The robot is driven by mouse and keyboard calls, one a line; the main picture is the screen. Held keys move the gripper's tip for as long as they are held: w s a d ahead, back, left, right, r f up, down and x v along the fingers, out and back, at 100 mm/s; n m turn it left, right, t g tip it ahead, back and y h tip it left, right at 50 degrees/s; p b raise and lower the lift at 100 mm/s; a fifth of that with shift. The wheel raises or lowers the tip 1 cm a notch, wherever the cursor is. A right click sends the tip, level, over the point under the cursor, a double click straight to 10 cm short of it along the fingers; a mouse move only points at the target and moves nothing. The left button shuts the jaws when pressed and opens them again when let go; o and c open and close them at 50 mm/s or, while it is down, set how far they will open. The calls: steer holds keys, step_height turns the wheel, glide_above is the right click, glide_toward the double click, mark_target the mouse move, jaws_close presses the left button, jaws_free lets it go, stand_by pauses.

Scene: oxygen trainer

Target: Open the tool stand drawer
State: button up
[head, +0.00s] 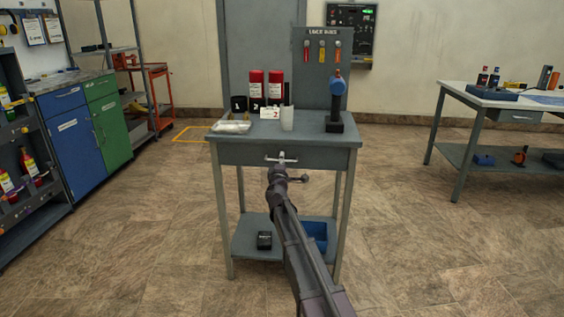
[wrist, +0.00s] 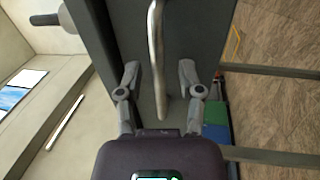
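The grey tool stand (head: 228,200) stands in the middle of the head view, with a drawer (head: 335,160) under its top. The drawer front looks flush with the stand. A metal bar handle (head: 272,158) sits on the drawer front. It also shows as a long bar in the wrist view (wrist: 156,40). My gripper (wrist: 159,74) is open, with one finger on each side of the handle and a gap visible on both sides. In the head view my gripper (head: 283,165) is at the handle and covers part of it.
A blue bin (head: 316,232) is on the lower shelf. A workbench (head: 470,93) stands right, cabinets (head: 70,140) left. The floor around the stand is clear.

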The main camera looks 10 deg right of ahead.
jaws_close()
steer(key=shift+s, duration=0.1)
